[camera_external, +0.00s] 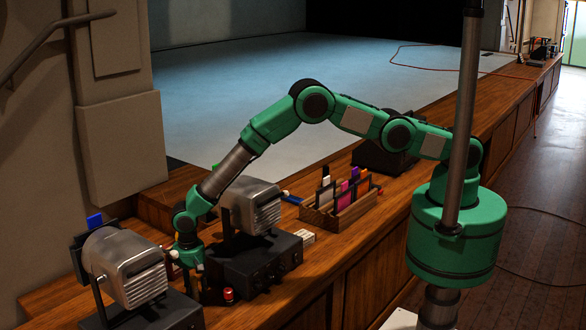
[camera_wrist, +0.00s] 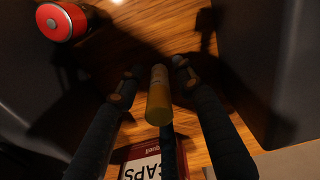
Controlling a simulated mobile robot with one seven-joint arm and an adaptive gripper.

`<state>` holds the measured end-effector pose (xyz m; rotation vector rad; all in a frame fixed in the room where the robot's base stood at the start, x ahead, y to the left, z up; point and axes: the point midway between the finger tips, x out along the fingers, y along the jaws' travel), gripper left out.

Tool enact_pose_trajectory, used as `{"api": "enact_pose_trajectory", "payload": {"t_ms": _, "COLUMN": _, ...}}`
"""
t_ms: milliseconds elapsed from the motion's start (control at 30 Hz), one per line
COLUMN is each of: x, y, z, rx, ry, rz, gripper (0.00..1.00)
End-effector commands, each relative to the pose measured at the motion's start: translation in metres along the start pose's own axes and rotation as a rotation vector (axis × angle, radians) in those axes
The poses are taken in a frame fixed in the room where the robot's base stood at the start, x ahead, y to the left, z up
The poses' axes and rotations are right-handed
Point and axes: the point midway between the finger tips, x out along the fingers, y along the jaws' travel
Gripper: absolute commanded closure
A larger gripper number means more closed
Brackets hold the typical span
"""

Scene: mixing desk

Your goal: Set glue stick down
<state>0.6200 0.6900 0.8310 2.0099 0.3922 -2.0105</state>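The yellow cylinder, which I take to be the glue stick (camera_wrist: 158,92), is in the middle of the wrist view, with its rounded end toward the camera. My gripper (camera_wrist: 156,72) has a dark finger on each side of it. A narrow gap shows between each fingertip and the stick, so the gripper looks open around it. I cannot tell whether the stick's far end rests on the wood. In the external view my gripper (camera_external: 197,288) is low over the wooden ledge between two metal lamps, and the stick is not discernible there.
A red cylinder with a pale top (camera_wrist: 61,22) stands close by, also visible in the external view (camera_external: 228,294). Metal lamps (camera_external: 130,265) (camera_external: 252,205) flank the arm closely. A wooden organizer (camera_external: 340,215) stands farther right.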

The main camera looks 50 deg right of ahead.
Motion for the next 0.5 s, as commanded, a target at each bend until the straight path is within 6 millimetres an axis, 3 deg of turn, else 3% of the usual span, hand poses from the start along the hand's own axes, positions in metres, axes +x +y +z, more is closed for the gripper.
{"api": "enact_pose_trajectory", "payload": {"t_ms": 500, "x": -0.059, "y": 0.001, "z": 0.001, "rx": 0.0, "ry": 0.002, "rz": -0.001, "gripper": 0.63}}
